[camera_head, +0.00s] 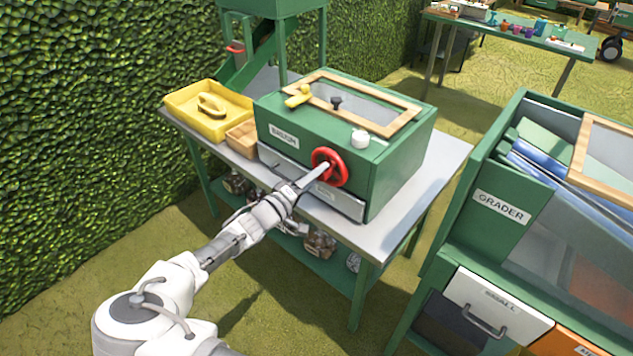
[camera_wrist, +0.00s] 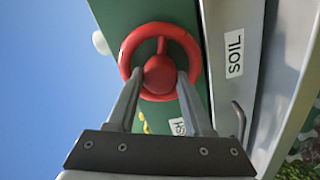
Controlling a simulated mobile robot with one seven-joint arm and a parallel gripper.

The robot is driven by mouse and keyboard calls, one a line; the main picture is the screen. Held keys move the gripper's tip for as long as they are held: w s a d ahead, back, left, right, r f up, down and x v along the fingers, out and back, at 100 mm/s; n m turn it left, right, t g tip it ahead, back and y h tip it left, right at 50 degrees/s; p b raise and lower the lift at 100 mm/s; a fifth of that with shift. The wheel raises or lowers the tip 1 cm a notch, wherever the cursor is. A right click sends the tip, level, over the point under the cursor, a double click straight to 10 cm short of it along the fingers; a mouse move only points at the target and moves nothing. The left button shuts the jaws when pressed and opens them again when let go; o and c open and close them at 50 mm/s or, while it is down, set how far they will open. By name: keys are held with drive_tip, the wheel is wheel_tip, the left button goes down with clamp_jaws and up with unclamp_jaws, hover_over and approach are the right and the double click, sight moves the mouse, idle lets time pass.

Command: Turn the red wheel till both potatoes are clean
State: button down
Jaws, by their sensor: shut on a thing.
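The red wheel (camera_head: 329,167) is mounted on the front of a green washing box (camera_head: 390,165) on a grey-topped table. My gripper (camera_head: 322,170) reaches the wheel from the front left. In the wrist view, the wheel (camera_wrist: 160,62) shows a round hub and a spoke. The fingers of my gripper (camera_wrist: 160,88) lie on both sides of the hub and are shut on it. No potatoes can be made out; the glass lid (camera_head: 350,102) of the box is too hazy to see what is inside.
A yellow tray (camera_head: 205,110) and a small wooden box (camera_head: 241,138) stand left of the green box. A drawer front (camera_head: 300,178) sits under the wheel, labelled SOIL in the wrist view. The green grader (camera_head: 500,207) stands close on the right. A hedge (camera_head: 90,120) borders the left.

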drive_tip(key=shift+m+b, duration=3.25)
drive_tip(key=shift+m, duration=0.45)
drive_tip(key=shift+c, duration=1.5)
unclamp_jaws()
drive_tip(key=shift+s, duration=0.1)
